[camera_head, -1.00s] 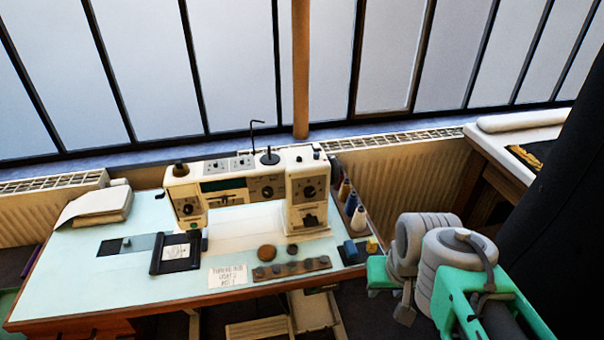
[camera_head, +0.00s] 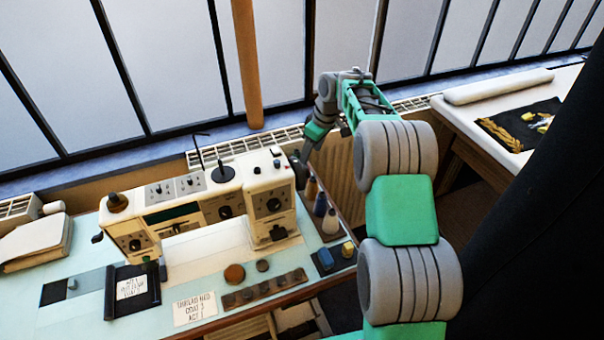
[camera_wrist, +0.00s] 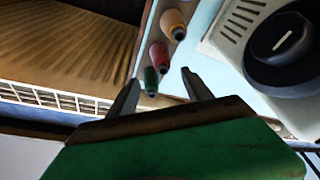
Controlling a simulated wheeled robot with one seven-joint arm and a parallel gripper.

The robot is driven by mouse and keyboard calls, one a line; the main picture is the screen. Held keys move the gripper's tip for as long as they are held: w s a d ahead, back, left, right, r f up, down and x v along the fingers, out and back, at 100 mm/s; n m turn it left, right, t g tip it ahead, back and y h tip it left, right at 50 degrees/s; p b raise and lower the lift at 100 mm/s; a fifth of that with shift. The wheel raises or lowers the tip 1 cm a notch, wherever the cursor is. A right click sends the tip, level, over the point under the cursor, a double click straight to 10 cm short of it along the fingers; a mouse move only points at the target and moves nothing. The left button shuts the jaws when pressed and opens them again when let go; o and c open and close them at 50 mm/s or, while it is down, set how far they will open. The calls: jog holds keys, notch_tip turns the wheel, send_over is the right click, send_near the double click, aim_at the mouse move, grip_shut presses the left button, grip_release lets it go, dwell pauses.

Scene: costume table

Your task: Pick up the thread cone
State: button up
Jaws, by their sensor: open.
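Thread cones stand in a row on a dark strip at the sewing machine's right side. In the head view I see an orange-brown cone (camera_head: 312,188), a dark cone with a pale base (camera_head: 321,204) and a pale one (camera_head: 331,222). In the wrist view, an orange cone (camera_wrist: 173,23), a red cone (camera_wrist: 159,54) and a green cone (camera_wrist: 150,80) show. My gripper (camera_wrist: 160,80) is open and empty, and the green cone appears between its fingertips; I cannot tell the gap in depth. In the head view my gripper (camera_head: 301,168) is beside the machine's right end, at the row's far end.
The sewing machine (camera_head: 269,203) stands close to my gripper; its dark round spool stand (camera_wrist: 283,47) is at the right in the wrist view. A radiator (camera_head: 335,170) and windows are behind. Blue and yellow blocks (camera_head: 325,260) sit at the table's right edge.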

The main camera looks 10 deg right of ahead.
jog(key=x, duration=0.2)
jog(key=p+x, duration=0.1)
jog(key=x, duration=0.2)
jog(key=p+x, duration=0.1)
jog(key=x, duration=0.1)
jog(key=shift+a, duration=0.4)
jog(key=shift+d, duration=0.1)
grip_shut()
